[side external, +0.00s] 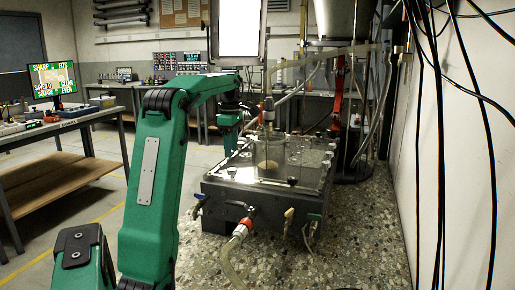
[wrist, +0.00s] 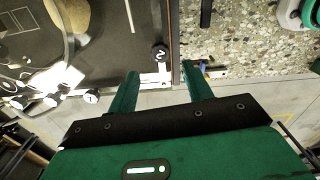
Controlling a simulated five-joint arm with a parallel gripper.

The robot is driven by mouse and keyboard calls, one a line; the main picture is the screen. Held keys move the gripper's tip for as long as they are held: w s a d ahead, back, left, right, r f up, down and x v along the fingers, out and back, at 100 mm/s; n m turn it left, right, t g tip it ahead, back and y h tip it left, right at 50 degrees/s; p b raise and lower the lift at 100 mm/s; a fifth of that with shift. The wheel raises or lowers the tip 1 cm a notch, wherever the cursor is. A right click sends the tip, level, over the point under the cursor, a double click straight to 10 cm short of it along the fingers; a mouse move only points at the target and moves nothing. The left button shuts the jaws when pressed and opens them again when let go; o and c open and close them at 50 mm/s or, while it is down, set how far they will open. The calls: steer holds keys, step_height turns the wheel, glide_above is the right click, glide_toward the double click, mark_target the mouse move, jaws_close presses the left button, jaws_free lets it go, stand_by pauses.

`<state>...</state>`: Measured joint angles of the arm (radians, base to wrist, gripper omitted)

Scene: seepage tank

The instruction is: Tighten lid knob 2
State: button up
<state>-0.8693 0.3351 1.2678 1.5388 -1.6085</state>
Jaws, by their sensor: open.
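The seepage tank (side external: 225,190) is a dark box with a clear lid, standing right of my arm in the side view. Lid knob 2 (wrist: 160,52) is a black round knob with a white 2, near the lid's edge in the wrist view. My gripper (wrist: 160,71) is open, with its two green fingers apart and nothing between them. Knob 2 shows just past the fingertips, nearer the left-right middle of the gap; contact is not visible. In the side view my gripper (side external: 229,150) points down at the tank's left rear edge, and knob 2 cannot be made out there.
Another knob, marked 1 (wrist: 91,96), sits left of my left finger. A clear cylinder (side external: 269,152) with a rod stands on the lid. Valves and a hose (side external: 236,236) stick out of the tank's front. Black cables (side external: 440,130) hang at the right.

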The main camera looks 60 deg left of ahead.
mark_target(232, 169)
steer(key=shift+f, duration=3.25)
steer(key=c, duration=1)
steer(key=shift+o, duration=0.2)
